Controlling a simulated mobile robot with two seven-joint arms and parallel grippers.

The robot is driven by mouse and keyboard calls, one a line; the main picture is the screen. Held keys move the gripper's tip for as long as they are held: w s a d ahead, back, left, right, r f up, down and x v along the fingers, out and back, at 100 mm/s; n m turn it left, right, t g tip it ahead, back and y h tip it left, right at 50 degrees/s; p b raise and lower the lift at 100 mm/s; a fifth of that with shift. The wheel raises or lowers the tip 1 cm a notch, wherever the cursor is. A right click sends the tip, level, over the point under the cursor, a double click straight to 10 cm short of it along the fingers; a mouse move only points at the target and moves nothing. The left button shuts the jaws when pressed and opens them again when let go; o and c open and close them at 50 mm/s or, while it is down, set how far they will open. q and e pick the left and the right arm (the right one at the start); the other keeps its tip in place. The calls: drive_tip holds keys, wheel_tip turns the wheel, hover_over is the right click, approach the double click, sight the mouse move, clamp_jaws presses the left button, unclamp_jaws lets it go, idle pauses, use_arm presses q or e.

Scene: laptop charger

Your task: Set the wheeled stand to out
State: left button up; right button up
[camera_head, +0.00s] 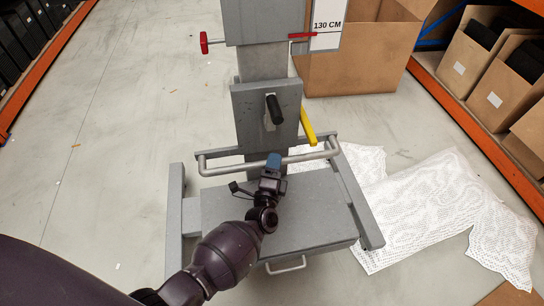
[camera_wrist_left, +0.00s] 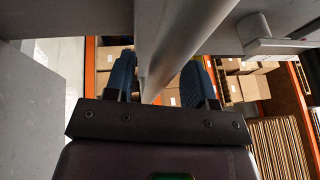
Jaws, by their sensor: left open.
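The wheeled stand (camera_head: 254,216) is a grey metal stand with an upright column, a flat base and side legs. A bent grey tube handle (camera_head: 222,169) runs across its front above the base. My left gripper (camera_head: 273,161) is at the middle of this handle. In the left wrist view, the blue fingers of the left gripper (camera_wrist_left: 160,84) are apart, with the handle tube (camera_wrist_left: 168,45) passing between them. They do not look closed on it. The stand's wheels are hidden. My right gripper is not in view.
The column carries a black knob (camera_head: 274,109), a yellow lever (camera_head: 307,127), a red-ended rod (camera_head: 204,43) and a "130 CM" sign (camera_head: 327,25). White perforated sheeting (camera_head: 425,205) lies on the floor at right. A cardboard box (camera_head: 355,65) stands behind. Orange-edged shelves line both sides.

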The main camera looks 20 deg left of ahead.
use_arm(q)
drive_tip(key=shift+w+r, duration=0.1)
drive_tip(key=shift+w, duration=0.35)
clamp_jaws()
